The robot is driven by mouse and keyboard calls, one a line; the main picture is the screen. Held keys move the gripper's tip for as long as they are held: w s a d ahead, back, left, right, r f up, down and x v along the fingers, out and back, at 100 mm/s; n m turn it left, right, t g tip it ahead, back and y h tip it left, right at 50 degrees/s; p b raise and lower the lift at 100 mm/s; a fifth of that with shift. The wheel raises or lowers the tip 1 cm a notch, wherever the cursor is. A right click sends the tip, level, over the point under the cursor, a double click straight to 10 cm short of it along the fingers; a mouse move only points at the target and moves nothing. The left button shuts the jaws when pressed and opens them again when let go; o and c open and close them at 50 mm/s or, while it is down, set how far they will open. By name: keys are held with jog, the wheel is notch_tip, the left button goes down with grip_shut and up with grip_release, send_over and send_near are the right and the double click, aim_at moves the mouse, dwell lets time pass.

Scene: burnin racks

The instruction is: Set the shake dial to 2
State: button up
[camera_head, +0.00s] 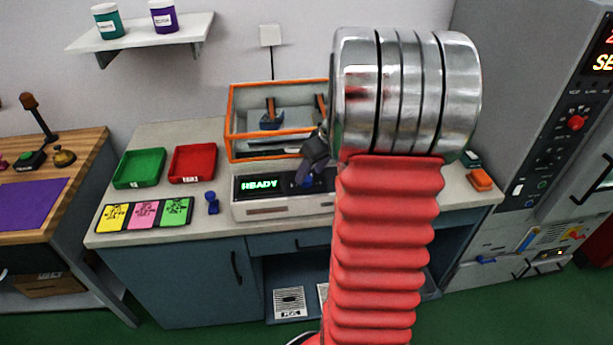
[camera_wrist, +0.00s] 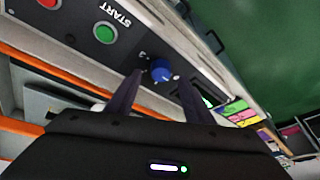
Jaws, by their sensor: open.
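The shake dial, a blue knob (camera_head: 303,180), sits on the front panel of a pale machine (camera_head: 280,208) with a green READY display (camera_head: 259,186). In the wrist view the blue dial (camera_wrist: 161,71) lies between the two dark finger tips, with a small light mark on its face. My gripper (camera_wrist: 160,79) is open around the dial, with a finger on either side; I cannot tell whether either touches it. In the head view my gripper (camera_head: 308,170) is partly hidden behind my arm. The dial's number marks are too small to read.
A green START button (camera_wrist: 105,32) and a red button (camera_wrist: 47,3) are on the same panel. An orange-framed clear enclosure (camera_head: 234,135) stands above the machine. Green (camera_head: 140,183) and red (camera_head: 192,177) trays, coloured cards (camera_head: 144,214) and a small blue object (camera_head: 212,202) lie left.

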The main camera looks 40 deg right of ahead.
aim_at(306, 181)
jog(key=shift+x, duration=1.4)
jog(key=shift+a, duration=0.1)
jog(key=c, duration=1.1)
